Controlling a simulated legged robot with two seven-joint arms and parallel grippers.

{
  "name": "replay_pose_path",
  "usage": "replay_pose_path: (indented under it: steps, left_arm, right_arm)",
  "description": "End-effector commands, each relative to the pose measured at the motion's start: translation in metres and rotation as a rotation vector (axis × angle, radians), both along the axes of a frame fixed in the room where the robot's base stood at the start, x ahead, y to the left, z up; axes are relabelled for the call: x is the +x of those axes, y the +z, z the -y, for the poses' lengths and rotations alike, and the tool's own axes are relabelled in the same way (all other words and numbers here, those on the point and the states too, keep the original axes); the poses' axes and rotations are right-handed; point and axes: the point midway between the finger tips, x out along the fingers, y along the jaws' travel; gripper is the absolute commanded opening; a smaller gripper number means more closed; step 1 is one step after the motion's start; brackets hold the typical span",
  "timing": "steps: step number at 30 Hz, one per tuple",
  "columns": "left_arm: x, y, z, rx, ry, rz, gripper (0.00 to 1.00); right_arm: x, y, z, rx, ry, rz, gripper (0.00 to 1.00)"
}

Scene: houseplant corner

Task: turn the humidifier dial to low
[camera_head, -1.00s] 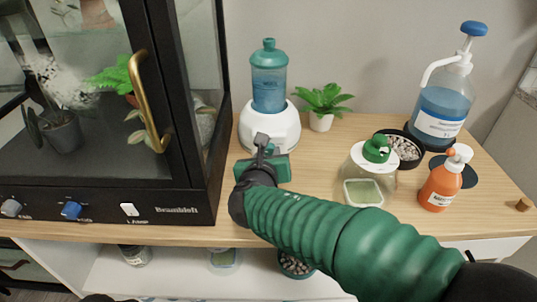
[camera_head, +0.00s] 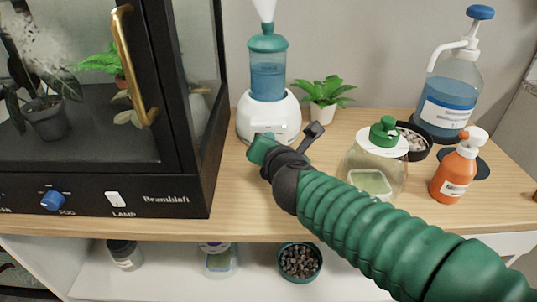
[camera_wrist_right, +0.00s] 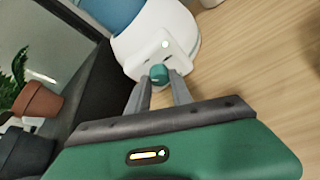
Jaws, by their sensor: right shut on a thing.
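The humidifier (camera_head: 268,117) has a white base, a blue tank and a teal cap. It stands upright on the wooden top, and pale mist rises from its cap in the head view. Its small teal dial (camera_wrist_right: 158,73) shows on the front of the base in the wrist view, with a lit pale spot above it. My right gripper (camera_wrist_right: 158,86) is shut on the dial, one grey finger on each side. The right gripper also shows in the head view (camera_head: 262,148), where its body hides the dial. Which setting the dial points to cannot be read. My left gripper is not in view.
A black glass cabinet (camera_head: 180,170) with a brass handle stands close on the left. A small plant (camera_head: 323,101) is right of the humidifier. A glass jar (camera_head: 372,170), an orange bottle (camera_head: 455,170) and a blue pump bottle (camera_head: 450,95) stand further right.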

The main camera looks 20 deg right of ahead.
Motion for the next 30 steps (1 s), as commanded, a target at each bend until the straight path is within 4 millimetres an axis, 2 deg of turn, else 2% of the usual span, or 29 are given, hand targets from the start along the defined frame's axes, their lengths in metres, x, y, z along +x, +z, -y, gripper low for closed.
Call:
replay_pose_path:
  steps: [1,12,21,30]
  left_arm:
    - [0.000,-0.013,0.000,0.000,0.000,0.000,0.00]
    - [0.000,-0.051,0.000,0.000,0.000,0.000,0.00]
    - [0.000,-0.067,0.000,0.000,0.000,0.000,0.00]
    - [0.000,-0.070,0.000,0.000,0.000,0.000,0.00]
  right_arm:
    - [0.000,-0.008,0.002,0.044,-0.003,0.011,0.00]
    - [-0.001,-0.009,0.004,0.341,-0.003,0.095,0.00]
    - [-0.001,-0.008,0.004,0.481,-0.004,0.132,0.00]
    - [-0.001,-0.007,0.004,0.521,-0.004,0.142,0.00]
